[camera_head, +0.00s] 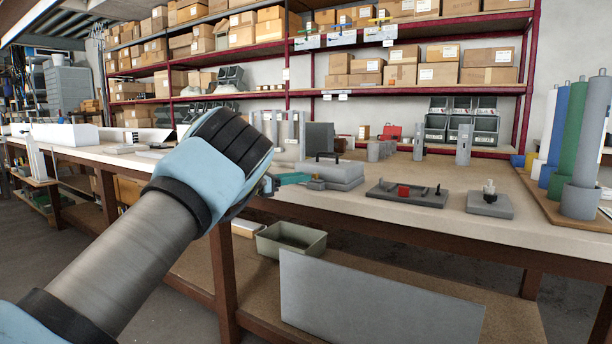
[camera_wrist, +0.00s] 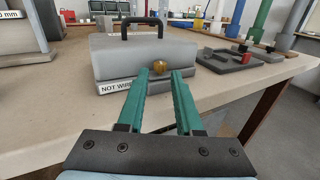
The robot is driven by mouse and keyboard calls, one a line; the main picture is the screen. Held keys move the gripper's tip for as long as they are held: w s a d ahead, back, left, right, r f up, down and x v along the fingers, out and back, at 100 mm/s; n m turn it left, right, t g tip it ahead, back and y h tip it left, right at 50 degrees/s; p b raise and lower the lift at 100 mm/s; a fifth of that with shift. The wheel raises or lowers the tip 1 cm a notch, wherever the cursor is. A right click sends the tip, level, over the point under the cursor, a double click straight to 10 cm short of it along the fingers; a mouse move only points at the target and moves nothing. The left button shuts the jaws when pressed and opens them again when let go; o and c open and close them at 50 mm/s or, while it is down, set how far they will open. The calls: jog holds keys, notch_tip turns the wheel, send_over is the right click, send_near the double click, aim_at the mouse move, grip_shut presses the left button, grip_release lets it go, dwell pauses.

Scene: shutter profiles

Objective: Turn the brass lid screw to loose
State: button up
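A grey box with a lid and a dark carrying handle stands on the bench near its front edge; it shows in the head view (camera_head: 336,171) and in the wrist view (camera_wrist: 120,60). The round brass lid screw (camera_wrist: 159,67) is on the box's front face, above a label whose visible part reads "NOT WIRE". My gripper (camera_wrist: 160,75) points at the screw with its teal fingers apart and a gap on each side of it. Whether the tips reach past the screw head is unclear. In the head view my gripper (camera_head: 305,179) is at the box's left side, and the screw is hidden.
A dark fixture with a red block (camera_head: 404,191) and a small grey plate with a post (camera_head: 489,201) lie to the right. Coloured rolls (camera_head: 590,130) stand at the far right. An open bin (camera_head: 290,239) sits on the lower shelf. Bare benchtop lies in front of the box.

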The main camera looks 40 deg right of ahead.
aim_at(316, 176)
jog(key=shift+x, duration=1.8)
grip_shut()
